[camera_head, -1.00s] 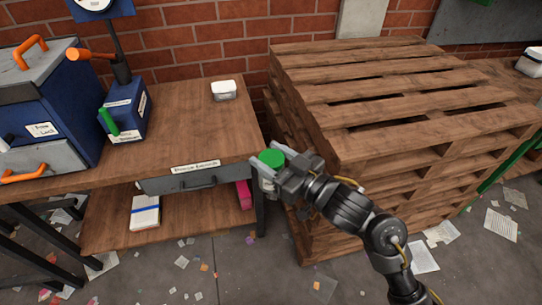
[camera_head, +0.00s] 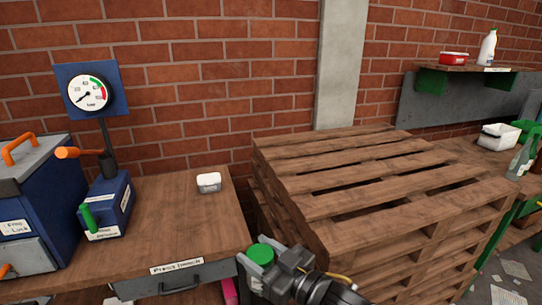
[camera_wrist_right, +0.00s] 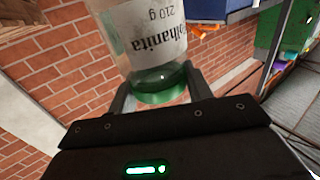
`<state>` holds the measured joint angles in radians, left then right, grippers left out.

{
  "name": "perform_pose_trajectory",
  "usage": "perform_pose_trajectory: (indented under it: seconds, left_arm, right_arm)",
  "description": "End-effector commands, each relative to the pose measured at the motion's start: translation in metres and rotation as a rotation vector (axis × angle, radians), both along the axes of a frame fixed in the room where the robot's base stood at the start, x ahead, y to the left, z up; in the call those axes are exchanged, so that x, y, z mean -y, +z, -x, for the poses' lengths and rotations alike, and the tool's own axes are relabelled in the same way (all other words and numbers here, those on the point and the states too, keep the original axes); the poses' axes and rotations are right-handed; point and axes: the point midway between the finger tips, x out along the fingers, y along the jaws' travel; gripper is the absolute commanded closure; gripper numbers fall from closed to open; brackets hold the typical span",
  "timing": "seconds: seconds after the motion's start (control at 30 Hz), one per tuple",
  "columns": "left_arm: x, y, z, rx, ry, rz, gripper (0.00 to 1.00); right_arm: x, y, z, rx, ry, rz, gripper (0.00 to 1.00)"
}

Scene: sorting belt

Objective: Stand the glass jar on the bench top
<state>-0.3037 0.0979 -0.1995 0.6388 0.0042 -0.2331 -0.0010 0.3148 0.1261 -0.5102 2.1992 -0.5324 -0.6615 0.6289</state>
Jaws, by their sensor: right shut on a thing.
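The glass jar has a green lid (camera_head: 261,253). In the right wrist view its clear glass body and white label (camera_wrist_right: 158,28) show, the print upside down and partly cut off. My right gripper (camera_head: 260,266) is shut on the jar near its lid. It holds the jar by the front right corner of the wooden bench top (camera_head: 150,225), beside the pallet stack; in the head view the gripper hides most of the jar's body. The bench carries a "Press bench" label on its front edge. My left gripper is not in view.
A small white tub (camera_head: 208,183) stands at the bench's back right. A blue press with a gauge (camera_head: 88,92) and a blue box with an orange handle (camera_head: 40,195) fill the left. Stacked wooden pallets (camera_head: 375,195) stand to the right. The bench's middle is clear.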

Motion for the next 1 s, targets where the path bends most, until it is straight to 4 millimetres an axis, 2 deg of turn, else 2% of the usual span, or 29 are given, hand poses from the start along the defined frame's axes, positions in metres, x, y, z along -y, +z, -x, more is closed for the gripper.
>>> perform_pose_trajectory:
  seconds: [0.13,0.2,0.37,0.57,0.6,0.7,0.8,1.0]
  left_arm:
    - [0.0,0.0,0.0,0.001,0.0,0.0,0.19]
    - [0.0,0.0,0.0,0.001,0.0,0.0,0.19]
    - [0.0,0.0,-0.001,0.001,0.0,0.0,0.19]
    - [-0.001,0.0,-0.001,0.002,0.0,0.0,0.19]
    - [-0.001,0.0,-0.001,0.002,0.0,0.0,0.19]
    - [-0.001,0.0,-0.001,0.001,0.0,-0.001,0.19]
    - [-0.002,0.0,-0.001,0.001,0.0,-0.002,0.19]
    - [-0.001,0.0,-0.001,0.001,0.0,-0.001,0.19]
  right_arm:
    - [0.027,0.034,-0.017,0.011,-0.122,-0.002,0.76]
    - [0.052,0.047,-0.026,0.006,-0.223,-0.003,0.76]
    - [0.108,0.053,-0.034,-0.007,-0.435,-0.01,0.76]
    - [0.179,0.035,-0.031,-0.016,-0.665,-0.009,0.76]
    - [0.198,0.025,-0.027,-0.014,-0.722,-0.007,0.76]
    - [0.233,0.002,-0.015,-0.01,-0.824,0.004,0.76]
    - [0.251,-0.017,-0.004,-0.006,-0.876,0.006,0.76]
    - [0.256,-0.04,0.009,0.0,-0.891,0.003,0.76]
